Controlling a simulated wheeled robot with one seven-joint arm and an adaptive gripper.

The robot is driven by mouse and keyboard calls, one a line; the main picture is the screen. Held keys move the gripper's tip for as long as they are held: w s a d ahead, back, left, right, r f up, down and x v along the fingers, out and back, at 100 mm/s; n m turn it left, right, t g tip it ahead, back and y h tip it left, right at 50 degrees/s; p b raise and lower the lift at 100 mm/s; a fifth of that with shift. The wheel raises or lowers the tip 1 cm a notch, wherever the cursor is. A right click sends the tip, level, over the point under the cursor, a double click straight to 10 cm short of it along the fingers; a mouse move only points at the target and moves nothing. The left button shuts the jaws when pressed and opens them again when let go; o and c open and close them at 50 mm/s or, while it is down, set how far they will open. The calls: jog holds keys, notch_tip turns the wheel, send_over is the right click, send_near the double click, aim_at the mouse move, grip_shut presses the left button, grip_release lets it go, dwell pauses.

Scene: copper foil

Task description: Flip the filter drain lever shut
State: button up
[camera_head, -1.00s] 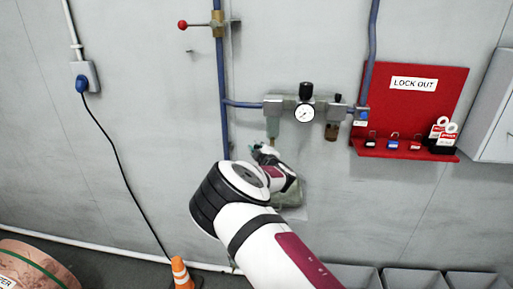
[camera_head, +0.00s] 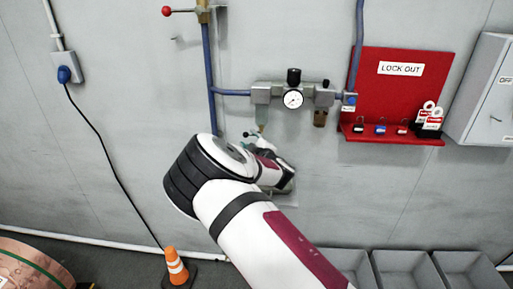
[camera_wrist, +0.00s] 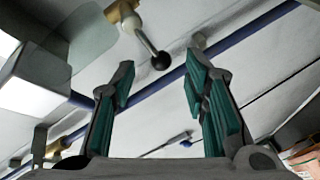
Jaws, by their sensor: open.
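The filter (camera_head: 262,114) hangs at the left end of the regulator unit on the wall, with its brass drain at the bottom. In the wrist view, the drain lever (camera_wrist: 148,42) is a metal rod with a black ball end. It slants down and right from the brass fitting (camera_wrist: 122,10), beside the clear filter bowl (camera_wrist: 88,32). My gripper (camera_head: 252,137) is just below the filter. In the wrist view, its teal-padded fingers (camera_wrist: 158,72) are apart and empty. The black ball appears between the fingertips; I cannot tell whether it lies beyond them. No contact shows.
A blue pipe (camera_head: 211,80) runs down the wall to the left of the filter. A gauge (camera_head: 293,99) and a red lockout board (camera_head: 400,85) are to the right. A cone (camera_head: 176,268) and grey bins (camera_head: 405,272) stand below.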

jog(key=v, duration=0.6)
jog(key=shift+s+d, duration=0.2)
jog(key=shift+s, duration=0.15)
